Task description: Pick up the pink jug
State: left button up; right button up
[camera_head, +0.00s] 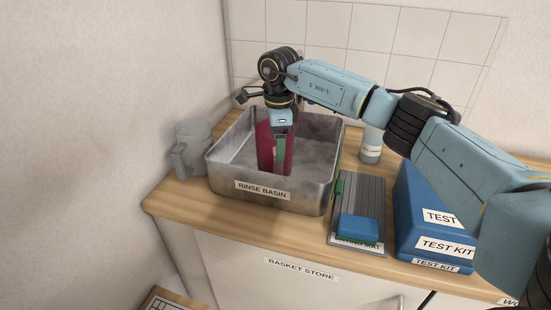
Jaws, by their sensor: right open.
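The pink jug (265,148) stands inside the metal rinse basin (226,171), towards its left-middle part. My right gripper (280,157) points down at the jug from above, its fingers in front of the jug's right side in this view. The gripper is open. I cannot tell whether its fingers touch the jug or straddle part of it. The gripper and wrist hide the jug's right side and part of its top, and its handle is not clear to see. My left gripper is not in view.
A grey jug (192,146) stands left of the basin by the wall. The counter's front strip (285,232) is clear.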

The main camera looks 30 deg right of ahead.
notch_tip(320, 180, down, 5)
jog(key=shift+w+r, duration=0.15)
jog(key=shift+c, duration=0.4)
jog(key=c, duration=0.9)
jog(key=shift+r, duration=0.1)
jog(key=shift+c, duration=1.4)
jog(key=shift+r, duration=0.1)
